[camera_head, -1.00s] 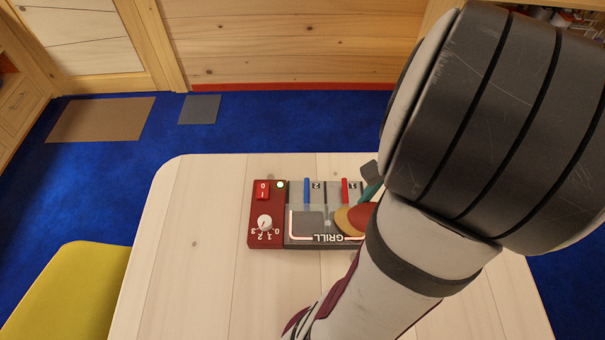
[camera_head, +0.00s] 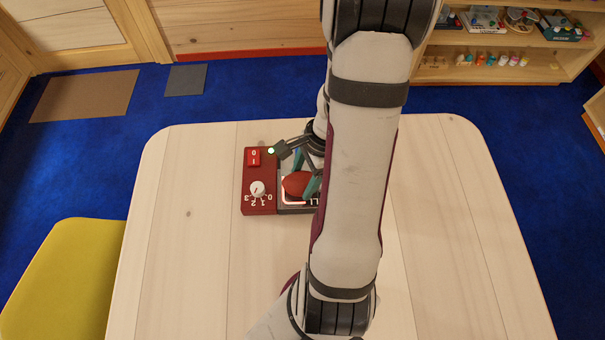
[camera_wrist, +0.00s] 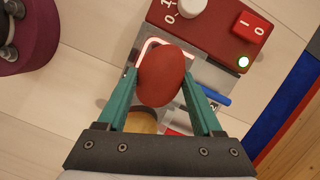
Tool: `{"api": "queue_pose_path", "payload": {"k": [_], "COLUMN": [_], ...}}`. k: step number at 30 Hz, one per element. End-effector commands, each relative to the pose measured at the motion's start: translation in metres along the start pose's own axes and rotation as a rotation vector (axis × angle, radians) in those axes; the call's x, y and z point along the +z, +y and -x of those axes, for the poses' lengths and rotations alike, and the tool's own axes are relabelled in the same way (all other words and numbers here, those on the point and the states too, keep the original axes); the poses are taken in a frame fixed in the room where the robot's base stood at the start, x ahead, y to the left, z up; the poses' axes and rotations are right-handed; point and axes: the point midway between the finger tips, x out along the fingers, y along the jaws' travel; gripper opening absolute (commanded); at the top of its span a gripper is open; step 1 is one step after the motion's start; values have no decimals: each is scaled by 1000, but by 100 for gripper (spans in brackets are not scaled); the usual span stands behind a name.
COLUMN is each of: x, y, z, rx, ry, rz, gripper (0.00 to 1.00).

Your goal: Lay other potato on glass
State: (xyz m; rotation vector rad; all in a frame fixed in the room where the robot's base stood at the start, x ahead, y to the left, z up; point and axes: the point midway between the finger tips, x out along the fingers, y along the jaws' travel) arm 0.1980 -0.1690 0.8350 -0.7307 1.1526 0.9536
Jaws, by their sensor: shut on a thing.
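A red potato (camera_wrist: 161,76) sits between the teal fingers of my gripper (camera_wrist: 160,88), which is shut on it in the wrist view. In the head view the red potato (camera_head: 297,184) is over the left part of the grill's plate, beside the red control panel. A pale glowing outline on the glass plate (camera_wrist: 150,46) shows past the potato's edge. I cannot tell whether the potato touches the glass. A yellowish potato (camera_wrist: 141,121) is partly hidden behind my gripper. In the head view my gripper (camera_head: 308,172) is partly covered by my arm.
The red control panel (camera_head: 261,180) has a white knob (camera_head: 257,188), a red switch (camera_head: 254,157) and a lit green lamp. A blue bar (camera_wrist: 214,96) lies close to my finger. The pale table (camera_head: 455,225) is clear on both sides. A yellow seat (camera_head: 65,275) stands at left.

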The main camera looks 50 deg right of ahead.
Motion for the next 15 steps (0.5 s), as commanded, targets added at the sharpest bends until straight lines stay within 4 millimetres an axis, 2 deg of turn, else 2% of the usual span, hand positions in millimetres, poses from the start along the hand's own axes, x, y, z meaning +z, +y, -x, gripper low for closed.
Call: {"api": "queue_pose_path", "payload": {"k": [2, 3, 6, 8, 15], "x": [-1, -1, -1, -1, -1], "y": [0, 0, 0, 0, 0], "z": [-2, -2, -2, -2, -2], "rx": [1, 0, 0, 0, 0], "ry": [0, 0, 0, 0, 0], "rz": [0, 0, 0, 0, 0], "gripper": [9, 71, 89, 97, 97]}}
